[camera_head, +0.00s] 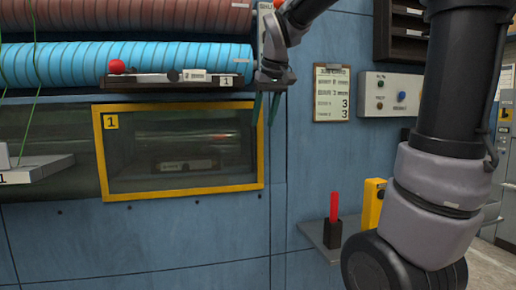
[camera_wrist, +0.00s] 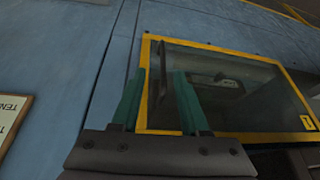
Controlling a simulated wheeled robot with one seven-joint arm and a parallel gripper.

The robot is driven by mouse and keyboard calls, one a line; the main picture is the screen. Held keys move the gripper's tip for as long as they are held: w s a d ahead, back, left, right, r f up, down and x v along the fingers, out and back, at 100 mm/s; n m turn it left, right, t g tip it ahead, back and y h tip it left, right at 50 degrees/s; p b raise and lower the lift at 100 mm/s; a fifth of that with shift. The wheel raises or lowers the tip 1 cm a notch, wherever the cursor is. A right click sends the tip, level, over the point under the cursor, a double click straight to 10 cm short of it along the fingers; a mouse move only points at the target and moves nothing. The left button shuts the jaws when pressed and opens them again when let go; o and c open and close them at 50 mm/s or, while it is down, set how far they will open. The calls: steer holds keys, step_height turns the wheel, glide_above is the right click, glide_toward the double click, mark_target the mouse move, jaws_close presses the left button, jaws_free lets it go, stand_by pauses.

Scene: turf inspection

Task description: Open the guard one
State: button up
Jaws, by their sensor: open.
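Guard one (camera_head: 98,150) is a see-through panel in a yellow frame with a "1" label at its upper left. It looks shut in the blue wall. It also shows in the wrist view (camera_wrist: 225,137), tilted, with its label at the lower right. My gripper (camera_head: 265,110) is at the guard's upper right corner, its teal fingers pointing down. In the wrist view my gripper (camera_wrist: 160,100) is open, and the fingers straddle the guard's yellow side edge. A dark upright bar (camera_wrist: 163,65), perhaps the handle, shows between the fingers; contact cannot be told.
Above the guard, a shelf holds a red ball (camera_head: 117,66) and a small device. Blue (camera_head: 130,62) and red rolls lie behind it. A clipboard (camera_head: 331,92) and control box (camera_head: 391,95) hang to the right. A red stick (camera_head: 334,207) stands in a holder on a low shelf.

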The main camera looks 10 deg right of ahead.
mark_target(253, 143)
steer(key=shift+n, duration=0.5)
steer(key=x, duration=0.4)
steer(key=w+x, duration=0.1)
steer(key=x, duration=0.3)
steer(key=w+a+r+x, duration=0.1)
steer(key=x, duration=0.3)
steer(key=shift+w, duration=0.2)
steer(key=shift+r, duration=0.1)
jaws_close()
steer(key=shift+d, duration=0.15)
stand_by(0.5)
